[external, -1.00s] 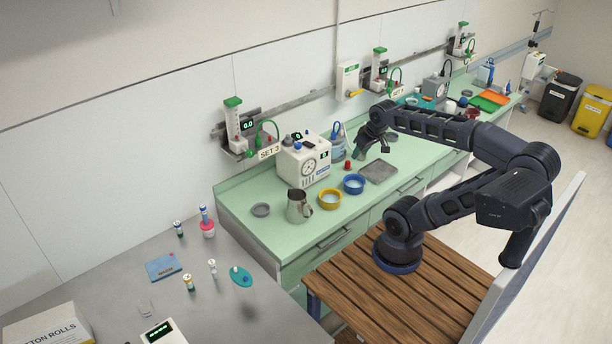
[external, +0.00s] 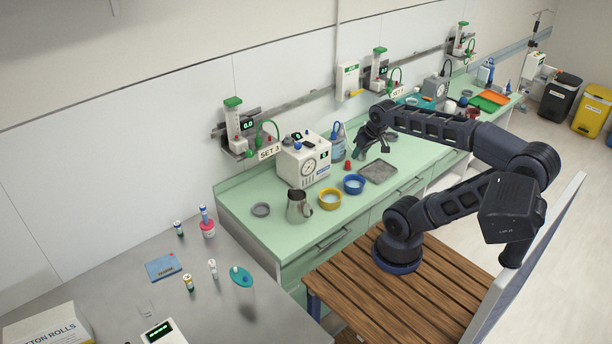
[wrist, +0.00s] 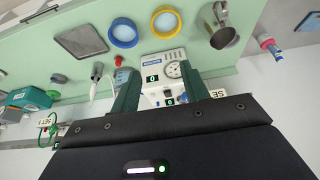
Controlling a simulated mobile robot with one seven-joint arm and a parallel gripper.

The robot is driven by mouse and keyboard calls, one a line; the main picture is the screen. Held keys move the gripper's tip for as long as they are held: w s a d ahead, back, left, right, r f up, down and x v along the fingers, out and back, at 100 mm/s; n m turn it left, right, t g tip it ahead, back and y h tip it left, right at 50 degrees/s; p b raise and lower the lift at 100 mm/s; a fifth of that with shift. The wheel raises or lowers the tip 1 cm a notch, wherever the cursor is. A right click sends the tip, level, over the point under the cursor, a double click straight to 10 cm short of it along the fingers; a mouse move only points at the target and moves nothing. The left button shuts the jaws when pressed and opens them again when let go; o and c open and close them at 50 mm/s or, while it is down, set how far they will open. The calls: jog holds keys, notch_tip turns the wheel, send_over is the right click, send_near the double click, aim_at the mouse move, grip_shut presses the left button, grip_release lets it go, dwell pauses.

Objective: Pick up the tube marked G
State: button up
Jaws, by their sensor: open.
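Several small capped tubes stand on the grey table at the lower left of the external view: one with a blue cap (external: 178,228), one in a pink holder (external: 207,227), one with a white cap (external: 212,268) and one with a yellow-banded top (external: 189,282). Their letters are too small to read, so I cannot tell which is G. My gripper (external: 362,148) is over the green counter, far to the right of the tubes. In the wrist view my gripper (wrist: 158,75) has its two green fingers apart with nothing held between them.
A teal dish (external: 241,277) and blue packet (external: 163,267) lie near the tubes. On the green counter stand a steel jug (external: 299,206), a yellow bowl (external: 330,199), a blue bowl (external: 354,184), a white gauge box (external: 304,162) and a grey tray (external: 378,172).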

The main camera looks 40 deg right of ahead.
jog(key=shift+o, duration=0.4)
jog(key=shift+o, duration=0.5)
